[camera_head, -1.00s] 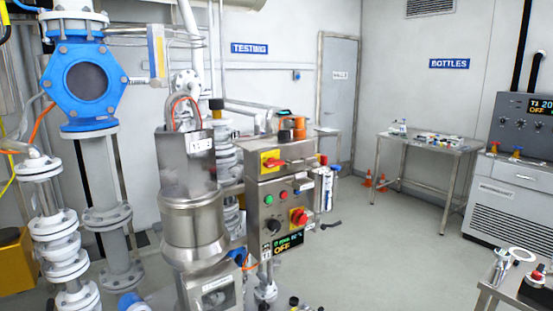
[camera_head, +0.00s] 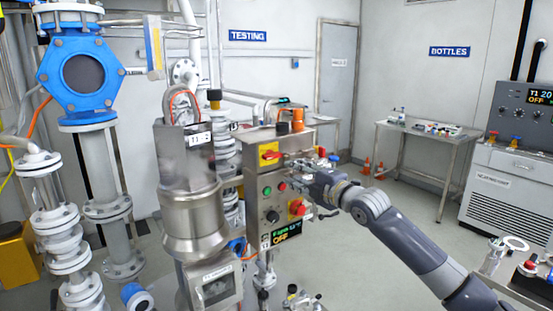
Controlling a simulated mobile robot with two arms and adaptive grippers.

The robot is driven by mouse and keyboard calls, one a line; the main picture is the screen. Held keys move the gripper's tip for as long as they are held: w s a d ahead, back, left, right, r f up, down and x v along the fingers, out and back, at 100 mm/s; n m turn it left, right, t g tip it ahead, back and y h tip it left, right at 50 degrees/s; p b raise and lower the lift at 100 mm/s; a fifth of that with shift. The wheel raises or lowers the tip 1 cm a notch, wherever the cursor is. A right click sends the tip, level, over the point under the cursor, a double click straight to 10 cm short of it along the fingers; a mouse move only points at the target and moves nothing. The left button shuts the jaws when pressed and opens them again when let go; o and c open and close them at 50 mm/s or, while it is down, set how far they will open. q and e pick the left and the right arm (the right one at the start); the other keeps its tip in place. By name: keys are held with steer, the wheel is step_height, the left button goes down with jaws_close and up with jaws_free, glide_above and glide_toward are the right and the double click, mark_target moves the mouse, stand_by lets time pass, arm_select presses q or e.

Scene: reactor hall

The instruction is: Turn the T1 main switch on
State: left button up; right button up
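A steel control box (camera_head: 254,212) stands in the middle of the view. A red rotary switch on a yellow plate (camera_head: 270,155) is on its upper front and looks turned crosswise. A second red knob on yellow (camera_head: 297,207) sits lower right. Which of them is the T1 main switch I cannot read. The box's display (camera_head: 284,235) reads OFF. My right gripper (camera_head: 293,171) is in front of the box's right part, just right of and below the upper switch. Its fingers are small against the box, so their opening is unclear. My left gripper is not in view.
A steel vessel (camera_head: 192,218) stands close left of the box, with flanged pipes and a blue valve body (camera_head: 84,76) farther left. A grey cabinet (camera_head: 515,185) with its own display is at right.

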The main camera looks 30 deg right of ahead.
mark_target(275, 157)
steer(key=w+p, duration=0.1)
steer(key=w, duration=0.2)
steer(key=w+r+p, duration=0.1)
steer(key=w, duration=0.1)
steer(key=w+p, duration=0.1)
steer(key=w, duration=0.2)
steer(key=shift+w+a+r, duration=0.2)
steer(key=shift+w+a, duration=0.1)
steer(key=shift+w, duration=0.05)
steer(key=shift+w+a+f+p, duration=0.15)
steer(key=shift+w+p, duration=0.25)
steer(key=shift+w, duration=0.7)
steer(key=shift+c, duration=0.6)
jaws_close()
